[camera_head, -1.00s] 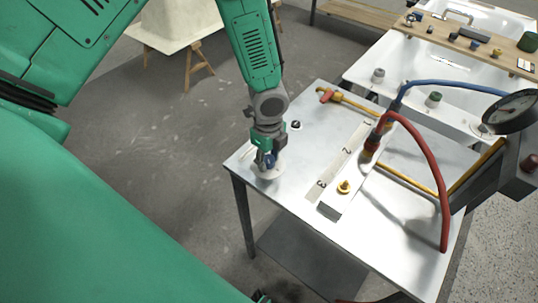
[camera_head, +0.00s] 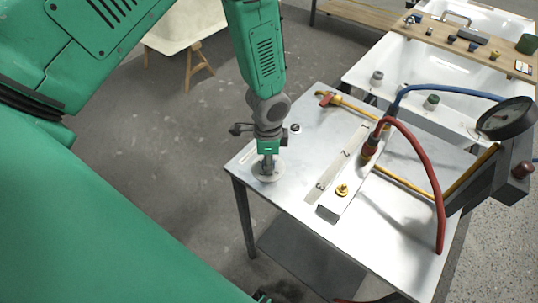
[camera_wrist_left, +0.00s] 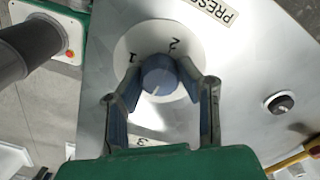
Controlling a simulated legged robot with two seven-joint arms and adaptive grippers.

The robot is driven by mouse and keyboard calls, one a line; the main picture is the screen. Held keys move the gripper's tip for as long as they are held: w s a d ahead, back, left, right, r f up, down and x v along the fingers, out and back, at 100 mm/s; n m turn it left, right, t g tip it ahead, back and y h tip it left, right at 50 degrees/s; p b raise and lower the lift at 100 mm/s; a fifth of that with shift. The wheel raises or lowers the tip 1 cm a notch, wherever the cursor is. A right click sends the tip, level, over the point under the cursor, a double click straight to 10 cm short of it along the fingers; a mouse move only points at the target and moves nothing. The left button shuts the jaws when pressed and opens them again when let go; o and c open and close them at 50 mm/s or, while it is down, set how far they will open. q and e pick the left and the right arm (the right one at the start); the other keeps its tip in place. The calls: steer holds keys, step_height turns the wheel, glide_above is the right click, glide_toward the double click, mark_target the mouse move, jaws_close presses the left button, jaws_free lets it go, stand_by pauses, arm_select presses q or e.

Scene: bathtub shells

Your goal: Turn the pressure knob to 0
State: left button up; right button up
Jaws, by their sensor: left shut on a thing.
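The pressure knob (camera_wrist_left: 158,76) is a round blue-grey knob on a white dial plate (camera_wrist_left: 136,42) marked with numbers, 1, 2 and 3 being readable in the left wrist view. My left gripper (camera_wrist_left: 160,80) points down over it with its two fingers on either side, shut on the knob. A light pointer line shows on the knob's top; which number it points at I cannot tell. In the head view the left gripper (camera_head: 267,165) is at the table's left corner, above the dial plate (camera_head: 268,174), and hides most of the knob. My right gripper is not in view.
A pressure gauge (camera_head: 507,118) stands at right.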

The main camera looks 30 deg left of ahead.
arm_select(q)
steer(key=shift+w, duration=0.15)
stand_by(0.3)
steer(key=o, duration=0.9)
steer(key=shift+o, duration=1.2)
steer(key=shift+r, duration=0.15)
step_height(320, 180, up, 12)
steer(key=shift+f, duration=0.25)
